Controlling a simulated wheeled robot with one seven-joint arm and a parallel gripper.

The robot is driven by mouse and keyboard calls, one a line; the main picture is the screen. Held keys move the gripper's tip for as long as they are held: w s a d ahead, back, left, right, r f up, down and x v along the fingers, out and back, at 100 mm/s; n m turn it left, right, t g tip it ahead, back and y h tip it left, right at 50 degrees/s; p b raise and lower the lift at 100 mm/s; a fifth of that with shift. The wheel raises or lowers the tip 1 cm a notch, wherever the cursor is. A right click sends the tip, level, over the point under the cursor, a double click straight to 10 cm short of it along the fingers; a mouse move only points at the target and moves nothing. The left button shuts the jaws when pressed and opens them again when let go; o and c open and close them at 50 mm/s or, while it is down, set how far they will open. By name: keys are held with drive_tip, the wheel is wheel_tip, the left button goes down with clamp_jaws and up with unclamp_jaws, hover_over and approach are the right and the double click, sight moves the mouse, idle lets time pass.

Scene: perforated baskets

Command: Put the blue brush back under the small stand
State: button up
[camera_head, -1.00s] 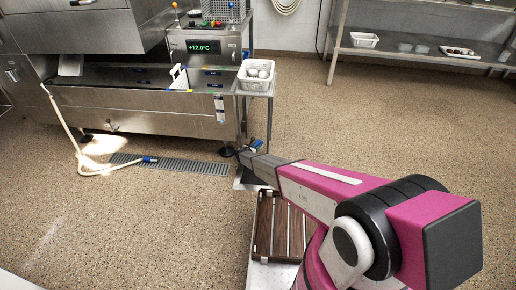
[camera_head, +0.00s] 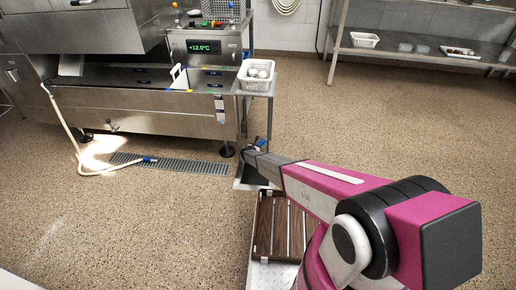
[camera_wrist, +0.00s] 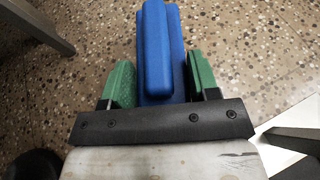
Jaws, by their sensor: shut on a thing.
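My gripper (camera_wrist: 160,75) is shut on the blue brush (camera_wrist: 157,35). Its green finger pads lie on both sides of the blue body in the wrist view, which shows bare floor beyond it. In the head view a small bit of blue shows at my gripper (camera_head: 252,150), low by the legs of the small stand (camera_head: 257,93). The stand is a narrow metal table beside the machine. A grey metal leg or bar (camera_wrist: 40,25) shows at the upper left of the wrist view.
A white perforated basket (camera_head: 247,83) with pale round items sits on the stand. The steel machine (camera_head: 150,115) is to its left. A floor grate (camera_head: 185,165) and a pale hose (camera_head: 75,150) lie nearby. The floor (camera_head: 370,130) to the right is open.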

drive_tip(key=shift+f, duration=0.2)
drive_tip(key=o, duration=1)
drive_tip(key=shift+r, duration=0.1)
drive_tip(key=shift+s+r, duration=0.1)
drive_tip(key=shift+r, duration=0.05)
drive_tip(key=v, duration=0.7)
drive_tip(key=shift+s+a, duration=0.1)
